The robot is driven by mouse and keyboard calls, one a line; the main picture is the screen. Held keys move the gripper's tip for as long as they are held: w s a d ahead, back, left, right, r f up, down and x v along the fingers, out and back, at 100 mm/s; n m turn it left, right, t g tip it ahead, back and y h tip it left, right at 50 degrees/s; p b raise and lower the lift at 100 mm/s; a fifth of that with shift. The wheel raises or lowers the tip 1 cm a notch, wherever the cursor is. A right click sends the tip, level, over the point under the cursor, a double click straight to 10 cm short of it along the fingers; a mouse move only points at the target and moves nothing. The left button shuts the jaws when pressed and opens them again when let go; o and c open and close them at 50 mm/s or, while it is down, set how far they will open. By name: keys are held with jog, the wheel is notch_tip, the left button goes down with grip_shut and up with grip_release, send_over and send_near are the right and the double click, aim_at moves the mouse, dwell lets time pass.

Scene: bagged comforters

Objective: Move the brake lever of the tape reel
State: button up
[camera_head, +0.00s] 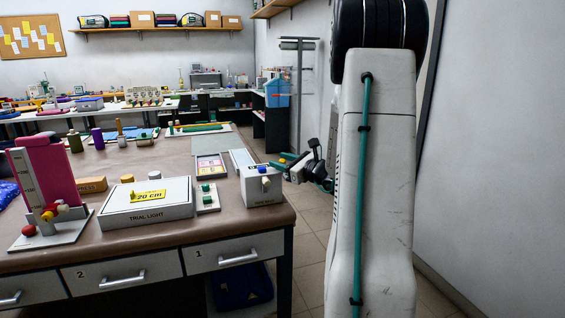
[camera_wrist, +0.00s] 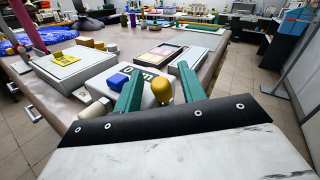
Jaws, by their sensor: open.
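No part is clearly readable as a tape reel or its brake lever. The blue block (camera_wrist: 118,81) is left of the fingers.
A white box marked TRIAL LIGHT (camera_head: 147,205) and a small switch panel (camera_head: 207,198) stand left of the small box. A pink panel with a scale and red-ended lever (camera_head: 45,180) is at far left. Framed trays (camera_head: 210,167) lie behind. Floor is clear right of the table.

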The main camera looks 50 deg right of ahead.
jog(key=shift+c, duration=0.2)
grip_shut()
jog(key=shift+s+a+f+n+t, duration=0.2)
jog(key=shift+s+n+t, duration=0.15)
jog(key=shift+t, duration=0.35)
jog(key=shift+o, duration=0.2)
grip_release()
jog(key=s, duration=0.7)
jog(key=shift+s+f, duration=0.3)
jog(key=shift+f, duration=0.15)
